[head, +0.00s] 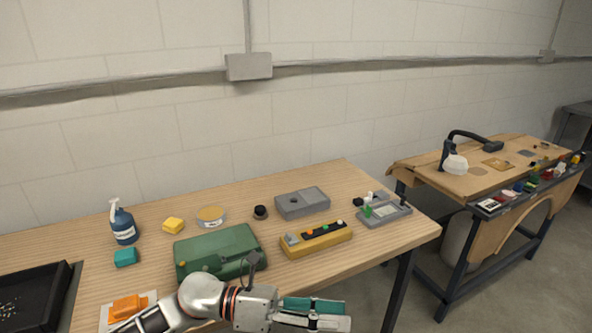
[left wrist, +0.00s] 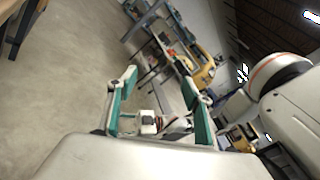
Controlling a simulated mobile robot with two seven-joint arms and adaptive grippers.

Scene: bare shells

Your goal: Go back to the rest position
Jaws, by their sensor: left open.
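My left gripper (head: 318,314) is at the bottom of the head view, in front of the wooden workbench (head: 330,265) and near its front edge. Its green-padded fingers point to the right. In the left wrist view the same gripper (left wrist: 160,82) has its two fingers spread, with nothing held between them. The floor and distant machinery show past the fingers. My right gripper cannot be made out in either view.
A green case (head: 215,248) and a yellow box with knobs (head: 316,240) lie behind the arm. A blue spray bottle (head: 123,224) stands at the left, near a black tray (head: 30,297). A second bench (head: 480,180) is at the right.

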